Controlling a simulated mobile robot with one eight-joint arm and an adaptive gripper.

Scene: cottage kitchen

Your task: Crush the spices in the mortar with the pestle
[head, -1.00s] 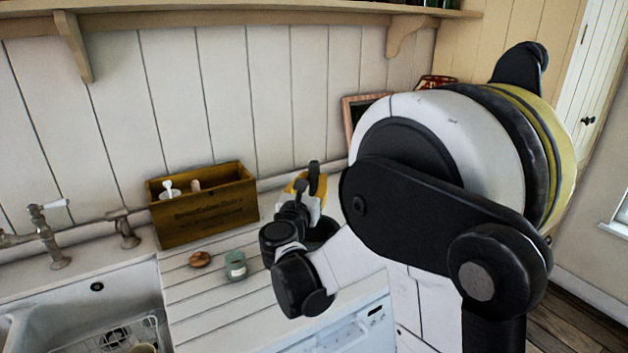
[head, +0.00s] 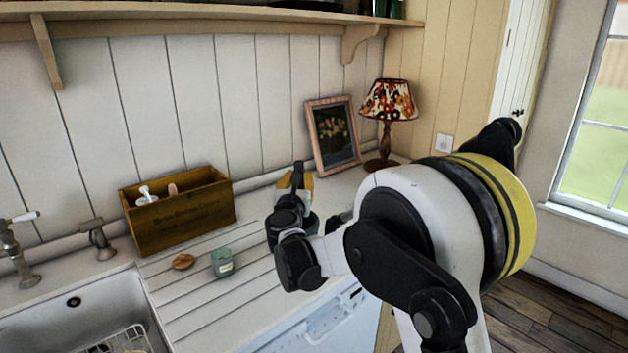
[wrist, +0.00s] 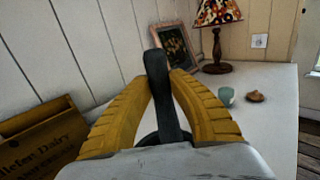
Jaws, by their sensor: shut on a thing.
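My gripper (wrist: 162,78) has yellow ribbed fingers closed on the black pestle (wrist: 157,62), which stands roughly upright between them. In the head view, the gripper (head: 297,182) is over the counter to the right of the wooden box, with the pestle's dark end (head: 298,168) rising above it. A dark rounded edge, likely the mortar (wrist: 150,138), shows below the fingers in the wrist view. Most of it is hidden behind the gripper. The spices are not visible, and I cannot tell whether the pestle touches the mortar.
A wooden box (head: 183,213) stands by the wall, with a glass jar (head: 222,264) and wooden lid (head: 183,261) before it. Another jar (wrist: 226,95) and lid (wrist: 256,97) sit beyond my gripper. A picture frame (head: 333,137) and lamp (head: 387,102) stand farther back. The sink (head: 85,315) is left.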

